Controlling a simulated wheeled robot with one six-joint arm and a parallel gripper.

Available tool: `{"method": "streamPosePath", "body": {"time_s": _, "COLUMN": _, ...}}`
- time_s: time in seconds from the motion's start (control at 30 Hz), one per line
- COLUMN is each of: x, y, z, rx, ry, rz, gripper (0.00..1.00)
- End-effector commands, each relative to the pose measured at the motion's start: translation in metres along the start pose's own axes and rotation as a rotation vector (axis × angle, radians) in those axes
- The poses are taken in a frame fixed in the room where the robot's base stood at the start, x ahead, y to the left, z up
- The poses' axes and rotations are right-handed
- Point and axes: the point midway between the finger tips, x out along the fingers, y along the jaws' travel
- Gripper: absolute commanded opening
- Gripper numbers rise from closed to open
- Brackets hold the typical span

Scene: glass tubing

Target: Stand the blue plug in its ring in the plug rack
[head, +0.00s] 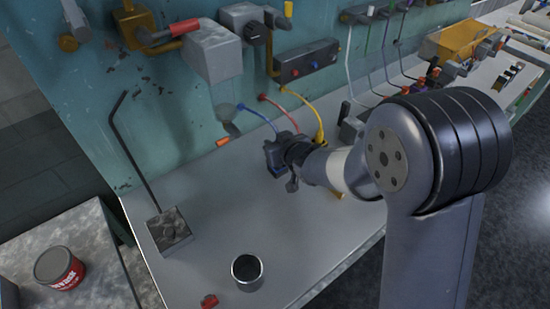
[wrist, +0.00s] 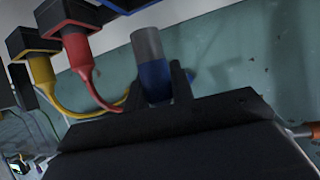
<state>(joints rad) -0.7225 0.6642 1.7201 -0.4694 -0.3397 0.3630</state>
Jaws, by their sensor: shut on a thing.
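My gripper (wrist: 160,88) is shut on the blue plug (wrist: 154,76), which shows in the wrist view as a blue cylinder with a grey end between the two dark fingers. The grey end points away from the fingers and tilts slightly left. In the head view my gripper (head: 276,158) is close to the teal wall above the back of the bench. The plug cannot be made out there.
Blue, red and yellow cables (head: 317,112) arch from the wall beside my gripper. In the wrist view, black blocks with yellow and red (wrist: 78,52) boots are at left.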

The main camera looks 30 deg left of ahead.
Motion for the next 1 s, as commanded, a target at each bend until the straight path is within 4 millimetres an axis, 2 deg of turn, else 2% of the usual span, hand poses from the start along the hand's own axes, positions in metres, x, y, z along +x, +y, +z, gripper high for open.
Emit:
{"method": "streamPosePath", "body": {"time_s": 0.43, "x": 0.022, "y": 0.0, "z": 0.041, "rx": 0.001, "ry": 0.0, "rz": 0.0, "gripper": 0.0}}
{"method": "streamPosePath", "body": {"time_s": 0.83, "x": 0.026, "y": 0.0, "z": 0.046, "rx": -0.001, "ry": 0.003, "rz": 0.0, "gripper": 0.0}}
{"method": "streamPosePath", "body": {"time_s": 0.87, "x": 0.025, "y": 0.0, "z": 0.044, "rx": 0.0, "ry": 0.003, "rz": 0.0, "gripper": 0.25}}
{"method": "streamPosePath", "body": {"time_s": 1.0, "x": 0.025, "y": 0.0, "z": 0.044, "rx": 0.0, "ry": 0.002, "rz": 0.0, "gripper": 0.37}}
